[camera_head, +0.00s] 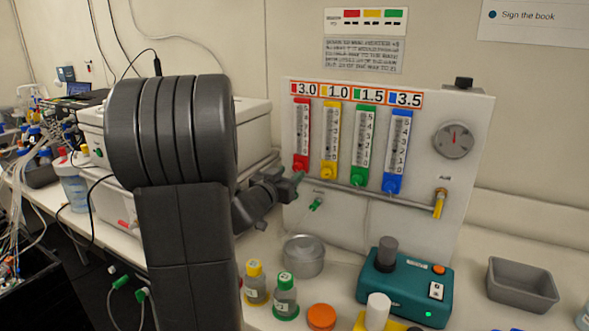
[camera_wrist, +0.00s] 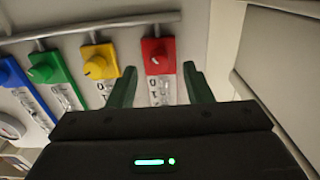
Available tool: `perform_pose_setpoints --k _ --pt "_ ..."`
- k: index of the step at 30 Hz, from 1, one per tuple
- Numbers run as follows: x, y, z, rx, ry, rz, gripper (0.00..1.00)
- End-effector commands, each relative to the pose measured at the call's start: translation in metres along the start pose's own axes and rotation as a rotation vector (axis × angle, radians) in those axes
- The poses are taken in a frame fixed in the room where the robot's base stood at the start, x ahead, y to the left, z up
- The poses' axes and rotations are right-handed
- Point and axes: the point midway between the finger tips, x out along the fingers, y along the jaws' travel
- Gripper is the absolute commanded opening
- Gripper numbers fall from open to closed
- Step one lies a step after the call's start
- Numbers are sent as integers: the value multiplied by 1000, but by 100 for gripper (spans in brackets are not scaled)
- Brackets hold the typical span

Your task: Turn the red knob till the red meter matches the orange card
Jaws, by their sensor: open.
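The red meter (camera_head: 302,130) is the leftmost of several upright tubes on a white panel in the head view. The orange card (camera_head: 305,89) above it reads 3.0. The red knob (camera_head: 300,163) is at the tube's foot. In the wrist view, which is turned over, the red knob (camera_wrist: 155,62) sits on a red block between the fingertips of my gripper (camera_wrist: 160,70). My gripper is open, one green finger on each side of the knob, with gaps to both. I cannot make out the red meter's float level.
The yellow knob (camera_wrist: 97,66) is close beside one finger. A metal pipe (camera_head: 370,192) runs below the tubes. A metal pot (camera_head: 303,256), bottles and a teal device (camera_head: 405,283) stand on the bench below. A white box (camera_head: 252,130) stands left of the panel.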

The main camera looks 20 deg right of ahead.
Motion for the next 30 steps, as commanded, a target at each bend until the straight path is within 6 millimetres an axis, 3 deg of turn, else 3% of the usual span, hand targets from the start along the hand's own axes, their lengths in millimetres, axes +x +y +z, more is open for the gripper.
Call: perform_pose_setpoints --k 7,18,25,30 --pt "31 1 -1 -1 1 2 46" --pt "36 0 0 -1 0 0 46" --pt "36 0 0 -1 0 0 1" --pt "35 0 0 4 1 0 1"
